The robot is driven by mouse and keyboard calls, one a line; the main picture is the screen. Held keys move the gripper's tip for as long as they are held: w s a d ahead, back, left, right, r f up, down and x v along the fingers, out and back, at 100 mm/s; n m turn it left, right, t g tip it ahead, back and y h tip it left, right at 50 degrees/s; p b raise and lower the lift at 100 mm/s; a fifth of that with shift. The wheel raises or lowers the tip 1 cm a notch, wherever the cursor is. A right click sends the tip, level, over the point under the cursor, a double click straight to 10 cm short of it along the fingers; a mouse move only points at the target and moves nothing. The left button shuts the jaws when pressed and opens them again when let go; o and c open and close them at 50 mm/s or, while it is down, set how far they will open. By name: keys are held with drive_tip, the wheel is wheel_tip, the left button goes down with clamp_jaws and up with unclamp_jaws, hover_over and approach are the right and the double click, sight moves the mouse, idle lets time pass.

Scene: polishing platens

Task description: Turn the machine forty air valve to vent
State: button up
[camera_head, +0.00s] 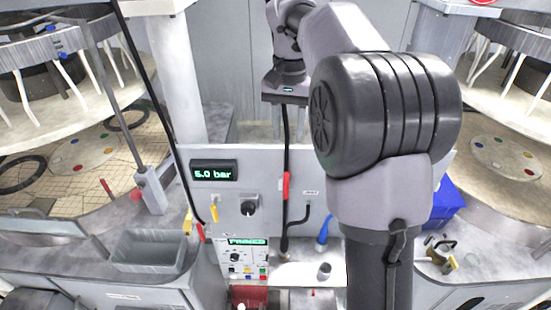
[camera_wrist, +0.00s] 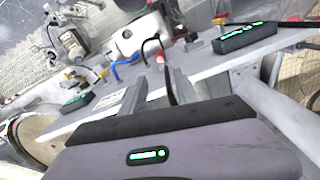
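A grey upright panel (camera_head: 265,170) carries a green display (camera_head: 214,170) that appears to read 6.0 bar, a black knob (camera_head: 249,208) and a small yellow lever (camera_head: 214,211). I cannot tell which fitting is the machine forty air valve; the small labels are unreadable. My arm covers the panel's right part. Two lit displays (camera_wrist: 250,37) (camera_wrist: 76,103) show at either end.
A black hose with a red sleeve (camera_head: 286,186) hangs before the panel. A grey bin (camera_head: 148,250) stands left and a blue bin (camera_head: 445,205) right. Round platens flank both sides.

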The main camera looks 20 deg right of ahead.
sight(287, 172)
drive_tip(key=f+b, duration=0.1)
drive_tip(key=f, duration=1.3)
drive_tip(key=shift+s+f, duration=0.15)
drive_tip(key=shift+s, duration=0.05)
drive_tip(key=shift+w+f, duration=0.3)
drive_tip(key=shift+f, duration=0.3)
drive_tip(key=shift+s, duration=0.15)
drive_tip(key=shift+c, duration=0.7)
clamp_jaws()
drive_tip(key=shift+r, duration=0.1)
